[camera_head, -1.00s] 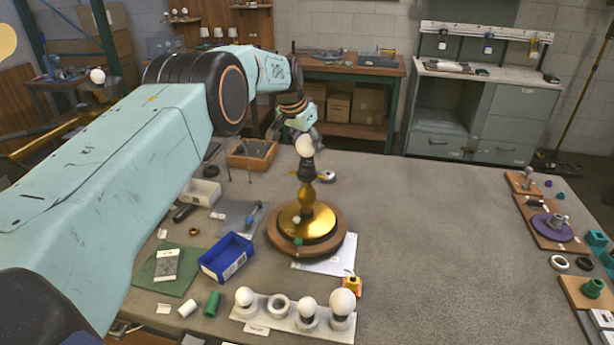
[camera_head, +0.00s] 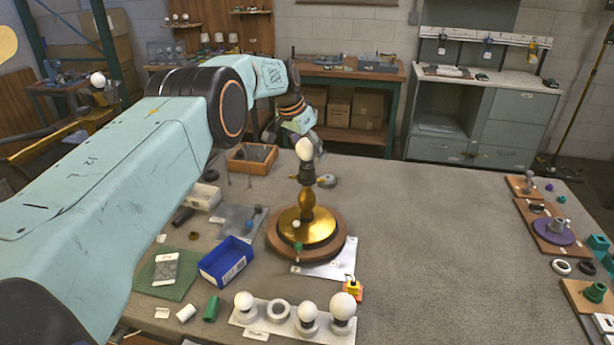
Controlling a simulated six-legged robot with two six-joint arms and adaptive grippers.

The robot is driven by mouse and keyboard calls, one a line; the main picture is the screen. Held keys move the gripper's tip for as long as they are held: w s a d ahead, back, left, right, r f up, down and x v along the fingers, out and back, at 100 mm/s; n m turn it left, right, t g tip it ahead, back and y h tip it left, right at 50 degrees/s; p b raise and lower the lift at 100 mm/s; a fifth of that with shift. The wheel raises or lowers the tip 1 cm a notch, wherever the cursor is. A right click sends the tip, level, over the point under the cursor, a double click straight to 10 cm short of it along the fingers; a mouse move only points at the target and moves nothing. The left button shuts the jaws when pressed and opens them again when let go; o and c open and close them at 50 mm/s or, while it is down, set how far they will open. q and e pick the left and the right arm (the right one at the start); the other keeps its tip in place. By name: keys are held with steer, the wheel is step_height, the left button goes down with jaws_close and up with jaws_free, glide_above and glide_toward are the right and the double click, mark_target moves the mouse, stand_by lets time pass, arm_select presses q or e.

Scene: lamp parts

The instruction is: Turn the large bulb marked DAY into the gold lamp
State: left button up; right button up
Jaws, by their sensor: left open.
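The gold lamp (camera_head: 307,228) stands upright on a round wooden base left of the table's middle. A white bulb (camera_head: 304,147) sits upright at the top of its dark socket (camera_head: 306,172); how deep it is seated cannot be told, and no DAY mark is readable. My left gripper (camera_head: 307,140) is open at the bulb, reaching from above and behind, with a finger beside its right side. Whether the fingers touch the glass is unclear. My right gripper is not in view.
A white rack (camera_head: 288,326) at the front holds several white bulbs and one empty ring place. A blue bin (camera_head: 226,262) and a green mat (camera_head: 168,276) lie left of the lamp. Wooden boards with parts line the right edge. The table right of the lamp is clear.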

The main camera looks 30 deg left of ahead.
arm_select(q)
steer(key=shift+r+n+y+p, duration=0.15)
steer(key=shift+n+y+p, duration=0.35)
steer(key=shift+n+p, duration=0.65)
steer(key=shift+n+y+p, duration=0.3)
steer(key=shift+n+p, duration=0.4)
steer(key=shift+n, duration=0.15)
steer(key=shift+n+y+p, duration=0.3)
steer(key=shift+n+p, duration=0.05)
steer(key=shift+n, duration=0.25)
steer(key=shift+a+n+y, duration=0.1)
steer(key=shift+n+y, duration=0.2)
steer(key=shift+n, duration=1.2)
steer(key=shift+f+n+y, duration=0.25)
steer(key=shift+n+y, duration=0.25)
steer(key=shift+n, duration=0.2)
steer(key=shift+a+n+g+y+b, duration=0.15)
steer(key=shift+n+g+y+b, duration=0.35)
steer(key=shift+n+b, duration=1)
steer(key=shift+s+n+g+b, duration=0.1)
steer(key=shift+n+g+b, duration=0.2)
steer(key=shift+n+b, duration=0.35)
steer(key=shift+r, duration=0.1)
